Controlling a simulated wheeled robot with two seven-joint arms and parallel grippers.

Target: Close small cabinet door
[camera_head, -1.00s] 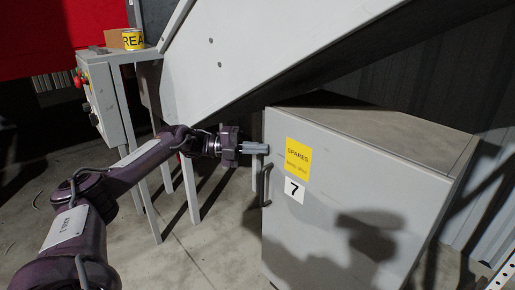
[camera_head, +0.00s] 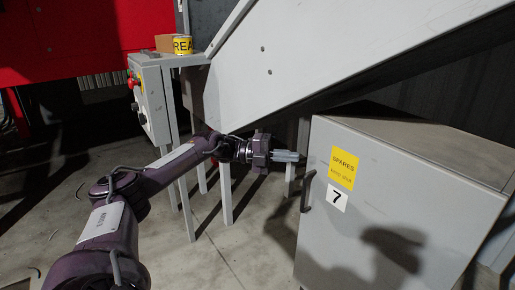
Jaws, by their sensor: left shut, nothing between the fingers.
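The small grey cabinet (camera_head: 440,175) stands at the right in the head view. Its door (camera_head: 390,215) faces me and lies flush with the cabinet body as far as I can see. The door carries a yellow SPARES label (camera_head: 343,168), a white 7 label and a dark handle (camera_head: 307,191) at its left edge. My left gripper (camera_head: 298,156) is shut and empty, with its tips just left of the door's upper left edge. I cannot tell whether they touch it. My right gripper is not in view.
A large sloped grey chute (camera_head: 320,55) passes above and behind my left arm. Open concrete floor (camera_head: 225,255) lies in front.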

